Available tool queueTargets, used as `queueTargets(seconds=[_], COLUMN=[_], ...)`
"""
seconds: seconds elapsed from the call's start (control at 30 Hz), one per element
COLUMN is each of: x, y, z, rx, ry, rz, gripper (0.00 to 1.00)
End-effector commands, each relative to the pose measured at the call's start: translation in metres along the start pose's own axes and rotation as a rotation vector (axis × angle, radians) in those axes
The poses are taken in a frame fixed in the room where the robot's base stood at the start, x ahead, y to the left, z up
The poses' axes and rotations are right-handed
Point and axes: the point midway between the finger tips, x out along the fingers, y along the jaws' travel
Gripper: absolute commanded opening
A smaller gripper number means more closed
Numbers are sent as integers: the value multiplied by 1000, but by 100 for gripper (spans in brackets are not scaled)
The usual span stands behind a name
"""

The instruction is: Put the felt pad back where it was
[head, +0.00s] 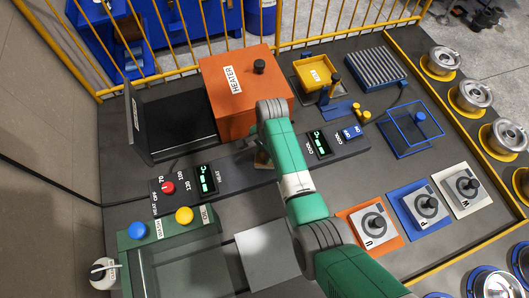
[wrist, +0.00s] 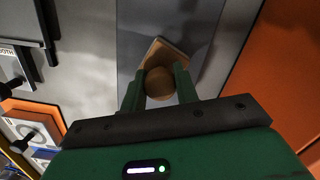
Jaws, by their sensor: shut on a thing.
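The felt pad (wrist: 172,52) shows in the wrist view as a tan, square-edged piece with a round brown knob. My gripper (wrist: 158,86) is shut on the knob, with one green finger on each side of it. In the head view a small tan edge of the pad (head: 262,159) shows beside my arm, in front of the heater; the rest of the pad and my fingers are hidden by the arm. A grey surface lies beyond the pad; I cannot tell whether the pad touches it.
The orange heater (head: 245,90) stands close behind the pad. The dark control strip (head: 236,176) with heat and cool displays runs nearby. A black open stand (head: 170,115) is at left, a yellow tray (head: 309,72) behind right. A pale grey plate (head: 268,256) lies in front.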

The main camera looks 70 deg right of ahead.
Motion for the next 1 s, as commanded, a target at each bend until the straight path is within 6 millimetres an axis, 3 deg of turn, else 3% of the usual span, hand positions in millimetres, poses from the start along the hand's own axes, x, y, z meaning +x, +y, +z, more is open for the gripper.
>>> queueTargets(seconds=[0.03, 0.13, 0.47, 0.8, 1.0], x=[1, 1, -7, -88, -117], y=[0, 0, 0, -1, -1], z=[0, 0, 0, 1, 0], rx=[0, 0, 0, -1, -1], ry=[0, 0, 0, 1, 0], rz=[0, 0, -1, -3, -1], gripper=[34, 52, 52, 52, 52])
